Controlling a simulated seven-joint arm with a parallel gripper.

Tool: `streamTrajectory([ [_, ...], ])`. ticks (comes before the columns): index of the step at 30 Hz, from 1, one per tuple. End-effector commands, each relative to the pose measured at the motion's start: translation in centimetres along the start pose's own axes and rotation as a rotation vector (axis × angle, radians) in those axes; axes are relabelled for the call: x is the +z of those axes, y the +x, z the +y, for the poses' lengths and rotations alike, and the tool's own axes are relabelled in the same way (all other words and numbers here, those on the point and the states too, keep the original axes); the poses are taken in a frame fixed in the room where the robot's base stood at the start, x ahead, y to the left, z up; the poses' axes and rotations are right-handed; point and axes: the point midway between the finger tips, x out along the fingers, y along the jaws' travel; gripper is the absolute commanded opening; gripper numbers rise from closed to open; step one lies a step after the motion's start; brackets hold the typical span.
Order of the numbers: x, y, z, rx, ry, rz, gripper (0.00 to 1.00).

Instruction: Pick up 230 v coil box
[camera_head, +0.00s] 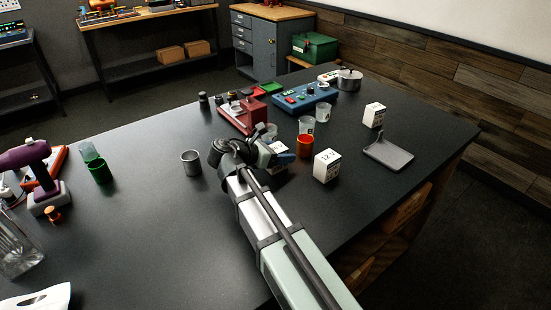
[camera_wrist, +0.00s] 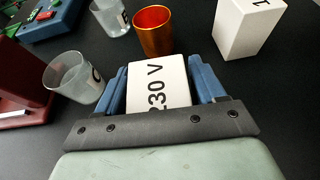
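The 230 V coil box (camera_wrist: 158,85) is a white box with black "230 V" lettering. In the wrist view it sits between the two blue fingers of my gripper (camera_wrist: 158,84), which lie close along both its sides. Whether they press on it I cannot tell. In the head view my gripper (camera_head: 283,151) is low over the dark table, and its fingers and wrist mostly hide this box. A second white box (camera_head: 326,166), marked "12", stands to the right of my gripper. A similar white box (camera_head: 374,115) stands farther back.
An orange cup (camera_head: 305,146) and clear cups (camera_head: 306,125) stand just beyond my gripper. A red device (camera_head: 242,115) and a blue panel (camera_head: 303,98) are behind them. A grey metal cup (camera_head: 191,162) is to the left. A grey tray (camera_head: 389,156) lies near the right edge.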

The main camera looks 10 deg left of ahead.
Motion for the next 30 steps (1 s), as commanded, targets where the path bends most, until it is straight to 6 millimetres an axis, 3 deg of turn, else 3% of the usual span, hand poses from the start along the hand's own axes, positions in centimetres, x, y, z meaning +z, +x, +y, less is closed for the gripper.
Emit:
streamTrajectory([
  [15,0.0,0.0,0.0,0.000,0.000,-0.001,0.20],
  [23,0.2,-0.1,0.0,0.000,0.001,-0.001,0.20],
  [30,2.3,-0.9,0.1,0.001,0.002,-0.001,0.20],
])
